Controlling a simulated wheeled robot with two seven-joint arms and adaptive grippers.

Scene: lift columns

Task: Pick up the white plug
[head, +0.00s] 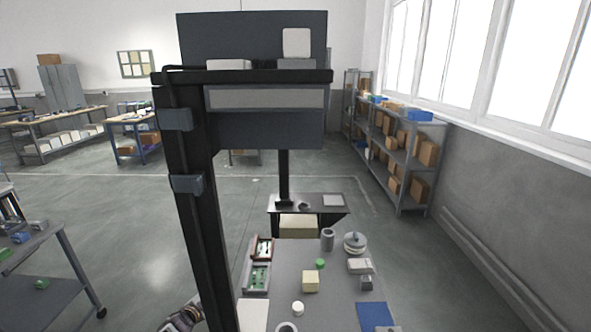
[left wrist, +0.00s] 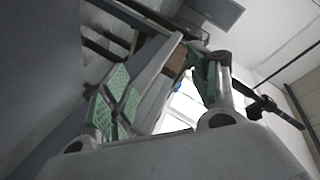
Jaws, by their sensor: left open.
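A small white rounded piece (head: 298,308), which looks like the white plug, stands on the grey workbench (head: 285,262) near the bottom of the head view. My left gripper (head: 183,318) shows only in part at the bottom edge, left of the dark upright post and off the bench's left side. In the left wrist view its two fingers (left wrist: 168,88) with green pads are spread apart, with nothing between them. The white plug does not show in the left wrist view. My right gripper is in neither view.
The dark post (head: 197,215) rises between my left gripper and the bench. Near the white piece are a ring (head: 286,327), a beige block (head: 311,281), a green piece (head: 320,264), a blue mat (head: 376,316) and a tray with green boards (head: 257,276). A grey cylinder (head: 327,239) stands further back.

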